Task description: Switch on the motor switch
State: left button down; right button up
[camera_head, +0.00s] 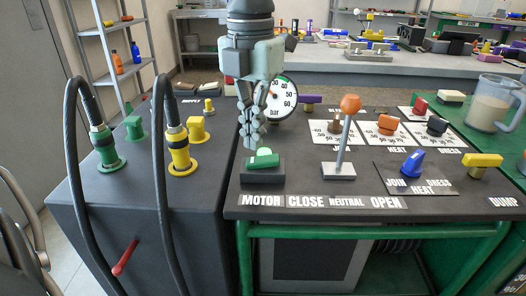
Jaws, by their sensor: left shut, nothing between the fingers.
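The motor switch (263,159) is a green rocker on a dark block above the white MOTOR label (262,201), at the left of the dark panel. My left gripper (252,141) points down from above with its fingers shut and empty. Its fingertips are just above the left part of the green rocker; I cannot tell whether they touch it. The rocker looks tilted, its top uneven. My right gripper does not show clearly; a grey metal part at the lower left edge cannot be identified.
A lever with an orange knob (350,104) stands right of the switch. A pressure gauge (279,99) is behind my gripper. Black hoses with green (105,146) and yellow (179,150) connectors rise at left. A blue selector (412,164) and a jug (492,103) are at right.

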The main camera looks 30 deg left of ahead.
aim_at(254, 160)
pick_arm(q)
jog(key=shift+r+p, duration=1)
jog(key=shift+r, duration=1.2)
